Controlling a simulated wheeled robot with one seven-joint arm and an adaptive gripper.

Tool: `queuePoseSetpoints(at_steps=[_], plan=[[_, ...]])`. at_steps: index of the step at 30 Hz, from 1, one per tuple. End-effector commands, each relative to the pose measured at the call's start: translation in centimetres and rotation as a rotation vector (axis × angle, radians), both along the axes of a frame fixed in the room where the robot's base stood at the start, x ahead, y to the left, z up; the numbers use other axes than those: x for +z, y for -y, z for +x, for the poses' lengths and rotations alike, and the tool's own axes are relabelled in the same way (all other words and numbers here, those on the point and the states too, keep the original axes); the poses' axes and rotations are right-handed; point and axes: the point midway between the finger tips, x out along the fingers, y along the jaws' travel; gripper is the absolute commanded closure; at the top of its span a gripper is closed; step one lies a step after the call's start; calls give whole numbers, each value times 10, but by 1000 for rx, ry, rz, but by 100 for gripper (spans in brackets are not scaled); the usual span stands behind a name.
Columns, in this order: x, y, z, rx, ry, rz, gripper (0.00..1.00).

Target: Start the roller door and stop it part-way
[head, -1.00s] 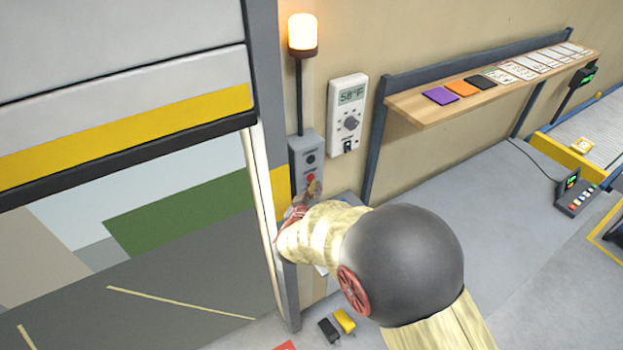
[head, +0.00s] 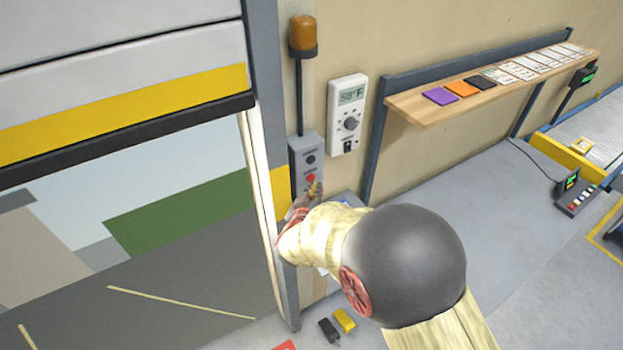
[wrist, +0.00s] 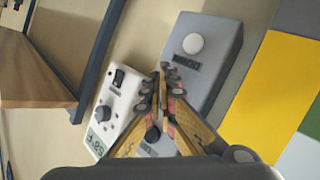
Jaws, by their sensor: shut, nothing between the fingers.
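The roller door (head: 120,70) is part-way up, with its black bottom edge (head: 125,140) above an opening onto a grey yard. The grey control box (head: 297,153) is on the wall right of the door frame. In the head view it has a dark button (head: 310,159) above a red button (head: 310,177). In the wrist view a white button (wrist: 194,43) shows at the box's other end. My gripper (head: 314,188) is shut and empty, its tips just below the red button. In the wrist view my gripper (wrist: 164,72) hides the box's middle; contact cannot be told.
An amber beacon (head: 303,38), unlit, is above the box. A white thermostat (head: 347,115) is close to the right of the box. A wooden shelf (head: 435,112) with cards juts from the wall. Black and yellow blocks (head: 344,320) lie below my arm.

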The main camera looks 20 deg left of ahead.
Motion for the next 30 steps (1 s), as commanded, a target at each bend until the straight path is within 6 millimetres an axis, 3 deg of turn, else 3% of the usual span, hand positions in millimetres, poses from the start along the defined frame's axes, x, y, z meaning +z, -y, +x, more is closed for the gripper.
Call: queuePoseSetpoints(at_steps=[14,30], plan=[[0,6,-5,-1,0,-1,100],[0,40,-34,-1,0,-1,100]])
